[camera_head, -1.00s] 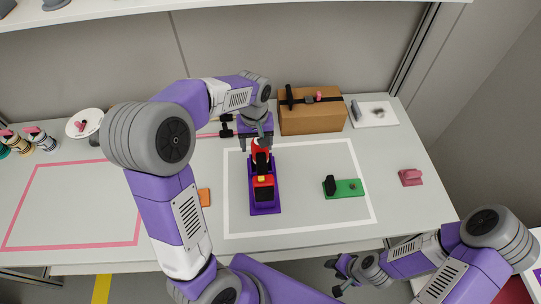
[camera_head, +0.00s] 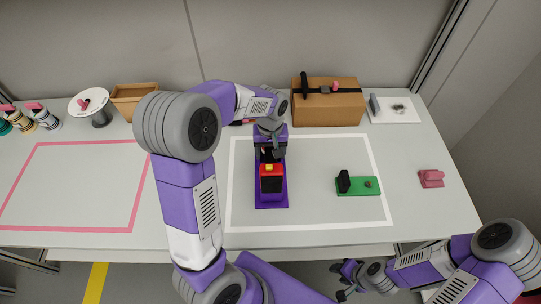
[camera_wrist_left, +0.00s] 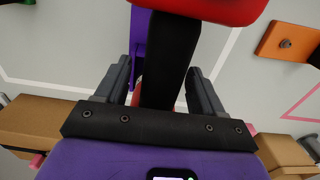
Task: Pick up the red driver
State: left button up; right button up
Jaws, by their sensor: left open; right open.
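The red driver (camera_head: 271,182) with black parts stands on a purple base (camera_head: 271,204) inside the white outlined square. In the left wrist view its black handle (camera_wrist_left: 172,62) passes between my left fingers, with a red part (camera_wrist_left: 215,8) at the top edge. My left gripper (camera_head: 269,152) is open around the handle; gaps show beside it. Its fingers hide part of the driver in the head view. My right gripper (camera_head: 345,279) is open and empty, low in front of the table's edge.
A green block (camera_head: 361,187) with a black knob is to the right within the white outline. A pink object (camera_head: 431,178) lies further right. A cardboard box (camera_head: 328,106) stands at the back. The pink outlined area (camera_head: 75,190) at left is clear.

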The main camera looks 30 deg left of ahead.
pick_arm(q)
jog(key=shift+f, duration=0.45)
jog(key=shift+r, duration=0.1)
jog(key=c, duration=1)
jog(key=shift+c, duration=0.2)
notch_tip(320, 180, up, 10)
jog(key=p, duration=0.3)
